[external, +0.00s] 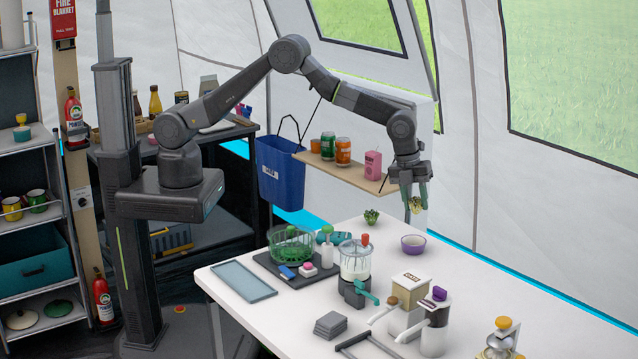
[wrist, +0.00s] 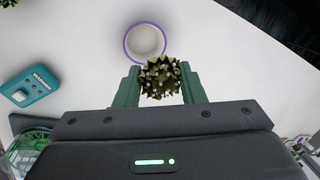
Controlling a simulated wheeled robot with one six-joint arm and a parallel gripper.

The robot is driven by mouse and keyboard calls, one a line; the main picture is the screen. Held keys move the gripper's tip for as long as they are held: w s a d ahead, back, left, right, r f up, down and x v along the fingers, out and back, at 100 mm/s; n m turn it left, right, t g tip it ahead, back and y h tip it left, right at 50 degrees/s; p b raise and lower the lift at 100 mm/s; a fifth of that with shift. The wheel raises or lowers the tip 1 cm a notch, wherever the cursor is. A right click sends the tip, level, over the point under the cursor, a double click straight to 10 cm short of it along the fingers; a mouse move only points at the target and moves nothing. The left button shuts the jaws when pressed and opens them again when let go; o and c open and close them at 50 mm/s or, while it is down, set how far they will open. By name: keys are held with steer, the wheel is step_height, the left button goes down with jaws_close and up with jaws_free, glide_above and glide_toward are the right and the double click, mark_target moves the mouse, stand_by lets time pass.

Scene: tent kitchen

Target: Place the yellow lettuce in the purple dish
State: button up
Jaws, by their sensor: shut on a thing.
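The yellow lettuce (wrist: 160,78) is a small, spiky, yellow-green head between my gripper's two green fingers. My gripper (external: 415,196) is shut on the lettuce (external: 415,204) and holds it in the air above the white table. The purple dish (external: 413,244) is a small round bowl with a purple rim and pale inside, standing on the table below my gripper. In the wrist view the purple dish (wrist: 145,28) shows just beyond the lettuce, which overlaps its near rim. The visible part of the dish is empty.
A green lettuce (external: 371,216) lies left of the dish. A blender (external: 355,262), a green basket (external: 291,243) and a teal box (wrist: 28,87) stand further left. A shelf (external: 345,172) with cans is behind. The table right of the dish is clear.

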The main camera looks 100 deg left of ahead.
steer(key=shift+s+a+f+b+x, duration=0.1)
steer(key=shift+s+b+x, duration=0.3)
steer(key=shift+x, duration=1.1)
steer(key=shift+s+a+f+b+x, duration=0.15)
steer(key=shift+b+x, duration=0.35)
steer(key=shift+x, duration=1)
steer(key=shift+s+a+r+b+x, duration=0.1)
steer(key=shift+s+b+x, duration=0.35)
steer(key=shift+x, duration=1.05)
steer(key=shift+d, duration=0.1)
steer(key=o, duration=1.1)
steer(key=shift+c, duration=0.2)
